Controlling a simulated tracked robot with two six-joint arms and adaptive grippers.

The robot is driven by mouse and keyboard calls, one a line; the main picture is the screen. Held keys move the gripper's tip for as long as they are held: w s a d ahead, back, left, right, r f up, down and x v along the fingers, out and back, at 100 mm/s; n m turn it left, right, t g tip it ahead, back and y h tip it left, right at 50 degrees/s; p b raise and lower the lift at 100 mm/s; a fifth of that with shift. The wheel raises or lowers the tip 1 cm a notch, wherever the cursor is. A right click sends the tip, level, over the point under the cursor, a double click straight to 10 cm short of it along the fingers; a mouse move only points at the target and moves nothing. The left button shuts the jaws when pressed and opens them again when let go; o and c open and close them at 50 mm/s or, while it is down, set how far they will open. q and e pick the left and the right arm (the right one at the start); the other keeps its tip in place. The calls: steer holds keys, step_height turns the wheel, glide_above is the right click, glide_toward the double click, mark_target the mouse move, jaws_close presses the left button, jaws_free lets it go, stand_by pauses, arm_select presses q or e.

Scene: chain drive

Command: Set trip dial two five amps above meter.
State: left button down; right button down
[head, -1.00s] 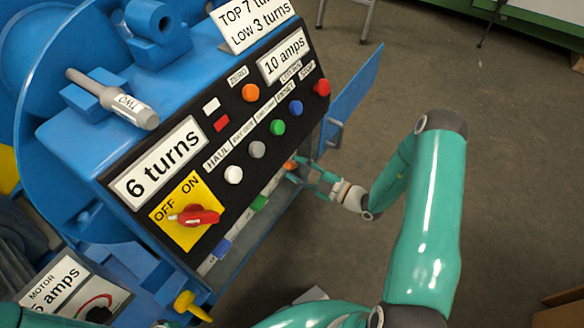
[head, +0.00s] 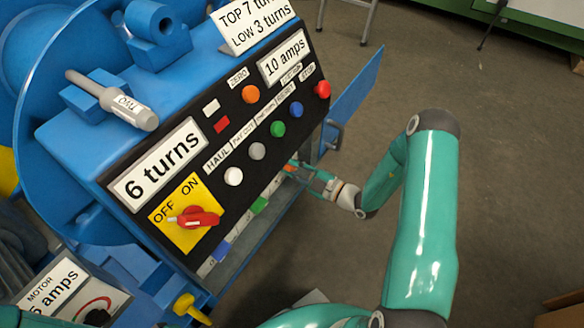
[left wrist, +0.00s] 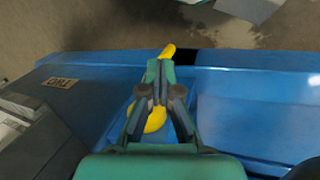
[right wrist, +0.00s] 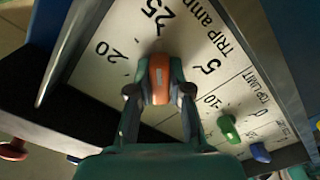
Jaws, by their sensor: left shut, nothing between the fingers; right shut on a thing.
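The orange trip dial knob (right wrist: 160,78) sits on a white scale plate (right wrist: 88,80) marked 20, 25, 5 and 10, with "TRIP amps" beside it. My right gripper (right wrist: 160,92) is shut on this knob; it also shows in the head view (head: 318,180), reaching in below the sloped panel. The knob's exact setting is hard to tell. My left gripper (left wrist: 160,88) is shut and empty, over a yellow handle (left wrist: 155,120).
The red switch (head: 195,218) is on the OFF/ON plate. Green (right wrist: 228,128) and blue (right wrist: 260,152) sliders lie near the dial. A blue door (head: 352,100) stands open right of the panel.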

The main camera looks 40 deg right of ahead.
steer(key=shift+s+a+n, duration=0.1)
steer(key=shift+n, duration=0.4)
steer(key=shift+n+p, duration=0.5)
steer(key=shift+n, duration=0.1)
steer(key=n+p, duration=0.1)
steer(key=n, duration=0.2)
steer(key=n+p, duration=0.1)
steer(key=n, duration=0.3)
steer(key=shift+f, duration=0.1)
steer(key=n, duration=0.3)
steer(key=shift+s+n, duration=0.1)
steer(key=shift+n, duration=0.3)
steer(key=n+p, duration=0.1)
steer(key=n, duration=0.2)
steer(key=shift+n, duration=0.3)
steer(key=n, duration=0.3)
steer(key=shift+n, duration=0.3)
steer(key=n, duration=0.6)
steer(key=shift+n, duration=0.3)
